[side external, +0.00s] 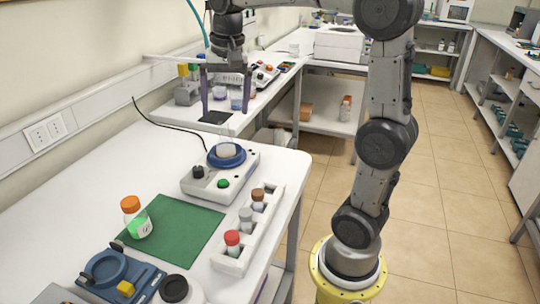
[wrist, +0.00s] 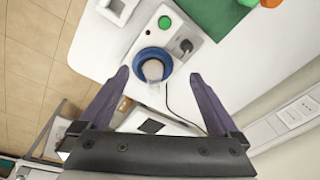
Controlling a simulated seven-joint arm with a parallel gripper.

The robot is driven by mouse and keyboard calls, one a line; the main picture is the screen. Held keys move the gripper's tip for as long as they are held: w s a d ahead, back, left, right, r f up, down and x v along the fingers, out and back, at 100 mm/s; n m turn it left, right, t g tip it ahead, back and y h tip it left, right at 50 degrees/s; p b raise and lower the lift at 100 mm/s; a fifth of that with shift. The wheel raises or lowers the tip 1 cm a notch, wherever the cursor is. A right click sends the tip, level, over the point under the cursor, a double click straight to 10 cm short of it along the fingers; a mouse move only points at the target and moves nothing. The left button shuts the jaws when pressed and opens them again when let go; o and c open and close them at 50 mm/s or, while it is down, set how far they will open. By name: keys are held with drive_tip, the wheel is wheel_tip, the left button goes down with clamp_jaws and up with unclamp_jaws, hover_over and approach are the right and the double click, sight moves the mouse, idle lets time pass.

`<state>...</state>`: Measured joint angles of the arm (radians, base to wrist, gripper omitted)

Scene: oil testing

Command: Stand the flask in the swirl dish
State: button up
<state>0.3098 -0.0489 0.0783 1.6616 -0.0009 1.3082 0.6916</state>
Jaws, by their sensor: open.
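A white device with a dark knob and a green button carries a round blue dish (side external: 239,160), probably the swirl dish; it also shows in the wrist view (wrist: 139,58). A small whitish rounded vessel (side external: 227,149) sits inside the dish, also visible in the wrist view (wrist: 153,70). It may be the flask, but its shape is hard to make out. An orange-capped bottle (side external: 138,222) with green contents stands on the green mat. My gripper (side external: 224,110) is open and empty, above and beyond the dish. In the wrist view, the dish appears between its fingers (wrist: 159,75).
A white rack (side external: 232,262) holds several capped vials right of the green mat (side external: 185,243). A blue fixture with a ring (side external: 135,279) and a black-lidded jar (side external: 175,290) stand at the front. A black cable (side external: 165,126) runs behind the device. The bench's left side is clear.

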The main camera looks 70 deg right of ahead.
drive_tip(key=s+a+f+n+t, duration=0.2)
drive_tip(key=s+a+n, duration=0.3)
drive_tip(key=s, duration=0.3)
drive_tip(key=s+a+f+n+t, duration=0.2)
drive_tip(key=s+a+f+n, duration=0.3)
drive_tip(key=s, duration=0.3)
drive_tip(key=shift+s+a+n, duration=0.3)
drive_tip(key=shift+s+n, duration=0.1)
drive_tip(key=shift+n, duration=0.3)
idle(0.5)
